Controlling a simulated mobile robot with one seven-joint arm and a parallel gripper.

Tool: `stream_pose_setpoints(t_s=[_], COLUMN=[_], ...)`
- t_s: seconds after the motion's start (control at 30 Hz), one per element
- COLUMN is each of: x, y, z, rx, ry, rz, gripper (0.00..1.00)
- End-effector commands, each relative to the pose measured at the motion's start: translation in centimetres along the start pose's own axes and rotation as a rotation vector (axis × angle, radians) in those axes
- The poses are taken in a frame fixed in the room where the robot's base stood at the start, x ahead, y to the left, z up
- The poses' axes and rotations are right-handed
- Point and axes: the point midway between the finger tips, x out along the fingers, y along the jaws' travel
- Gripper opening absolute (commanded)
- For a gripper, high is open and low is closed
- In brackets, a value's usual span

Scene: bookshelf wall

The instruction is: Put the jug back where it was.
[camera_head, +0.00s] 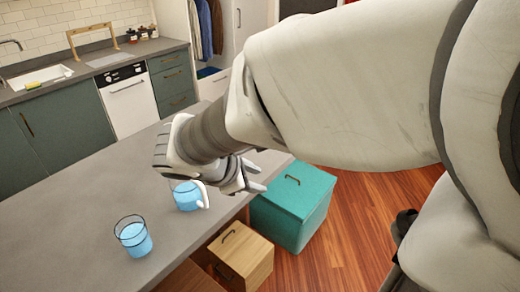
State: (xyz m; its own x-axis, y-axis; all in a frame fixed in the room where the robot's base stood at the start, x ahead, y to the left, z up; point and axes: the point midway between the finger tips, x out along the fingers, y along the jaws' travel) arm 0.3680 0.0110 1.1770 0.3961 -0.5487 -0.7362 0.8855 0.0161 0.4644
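A clear jug (186,197) with blue liquid and a pale handle on its right side stands upright on the grey counter (75,215). Its upper part is hidden behind my arm's wrist. My gripper (262,178) is to the right of the jug, near the counter's right edge. Its fingers point right, away from the jug, and look spread with nothing between them. A clear glass (134,237) with blue liquid stands on the counter to the left of and nearer than the jug.
A teal box (293,210) and a wooden box (241,257) with handles stand beside the counter over the wooden floor. The counter's left part is clear. A sink (38,77), a white dishwasher (130,106) and green cabinets (55,130) line the back wall.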

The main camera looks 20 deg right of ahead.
Motion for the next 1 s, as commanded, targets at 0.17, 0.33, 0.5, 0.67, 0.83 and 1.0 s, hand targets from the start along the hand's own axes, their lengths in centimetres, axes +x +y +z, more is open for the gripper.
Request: stream_pose_setpoints(t_s=[0.17, 0.33, 0.5, 0.67, 0.83, 1.0], x=[-2.5, -4.6, -6.7, -7.8, -8.0, -8.0], y=[-3.5, -6.5, -8.1, -8.4, -8.5, -8.5], z=[4.4, 6.1, 6.5, 6.5, 6.4, 6.4], rx=[0.518, 0.99, 1.348, 1.512, 1.547, 1.544], ry=[0.129, 0.258, 0.379, 0.447, 0.462, 0.461], rz=[-0.136, -0.277, -0.387, -0.439, -0.454, -0.453], gripper=[0.4, 0.4, 0.4, 0.4, 0.4, 0.4])
